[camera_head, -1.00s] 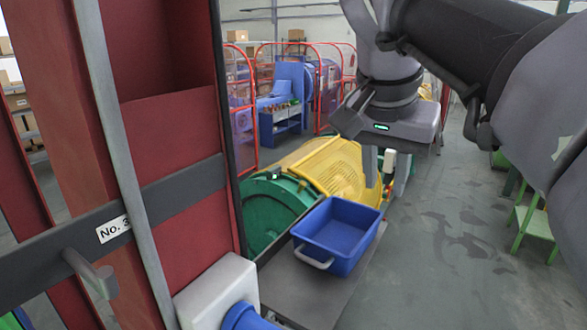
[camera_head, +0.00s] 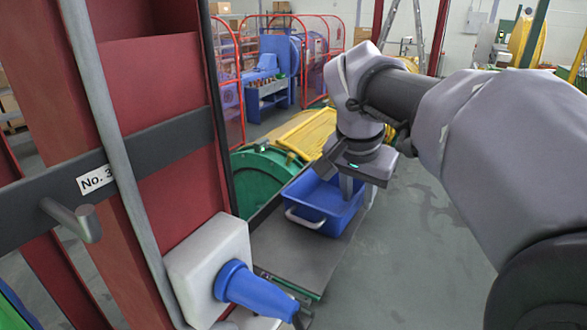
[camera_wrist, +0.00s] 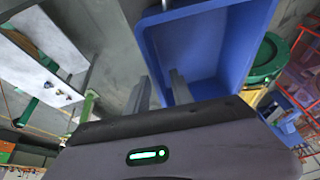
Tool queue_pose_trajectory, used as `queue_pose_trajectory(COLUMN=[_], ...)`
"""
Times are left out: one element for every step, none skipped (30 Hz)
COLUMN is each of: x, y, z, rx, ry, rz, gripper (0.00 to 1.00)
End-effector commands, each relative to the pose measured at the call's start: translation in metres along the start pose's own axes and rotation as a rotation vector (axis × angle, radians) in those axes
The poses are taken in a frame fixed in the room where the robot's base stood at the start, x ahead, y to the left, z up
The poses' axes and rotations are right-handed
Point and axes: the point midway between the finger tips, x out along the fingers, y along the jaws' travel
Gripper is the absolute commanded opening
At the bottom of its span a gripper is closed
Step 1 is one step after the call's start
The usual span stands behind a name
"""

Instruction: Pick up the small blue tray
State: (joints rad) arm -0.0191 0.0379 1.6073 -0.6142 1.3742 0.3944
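The small blue tray (camera_head: 312,206) is an open box with a pale handle on its near side. It rests on a dark flat surface (camera_head: 290,257). My gripper (camera_head: 357,193) is over the tray's right side, pointing down. In the wrist view, the gripper (camera_wrist: 160,76) has its two fingers apart with nothing clearly held between them. There one finger overlaps the inside of the tray (camera_wrist: 205,50) and the other lies beyond its side wall. I cannot tell whether either finger touches the wall.
A red frame (camera_head: 165,95) with a dark bar and a white box with a blue plug (camera_head: 240,282) stand close at left. A green drum (camera_head: 258,180) and yellow cover (camera_head: 310,132) lie behind the tray. Grey floor (camera_head: 425,250) is open at right.

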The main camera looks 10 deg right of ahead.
Motion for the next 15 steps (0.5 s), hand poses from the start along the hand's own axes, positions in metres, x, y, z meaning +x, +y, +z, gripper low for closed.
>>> queue_pose_trajectory(x=[0.0002,0.0,-0.0002,-0.0002,-0.0002,-0.0003,-0.0003,-0.0003,-0.0004,-0.0004,-0.0004,-0.0004,-0.0003,-0.0003,-0.0003], y=[0.0,0.0,0.0,0.0,0.0,0.0,0.0,0.0001,0.0001,0.0001,0.0001,0.0001,0.0001,0.0001,0.0001], z=[0.0,0.0,-0.0001,0.0,0.0,0.0,0.0,0.0,0.0,0.0,0.0,0.0,0.0,0.0001,0.0001], rx=[0.0,0.0,0.0,0.0,0.0,0.0,0.0,0.0,0.0,0.0,0.0,0.0,0.0,0.0,0.0], ry=[0.0,0.0,0.0,0.0,0.0,0.0,0.0,0.0,0.0,0.0,0.0,0.0,0.0,0.0,0.0], rz=[0.0,0.0,0.0,0.0,0.0,0.0,0.0,0.0,0.0,0.0,0.0,0.0,0.0,0.0,0.0], gripper=[0.28,0.28,0.28,0.28,0.26,0.18,0.12,0.07,0.0,0.0,0.0,0.0,0.0,0.0,0.0])
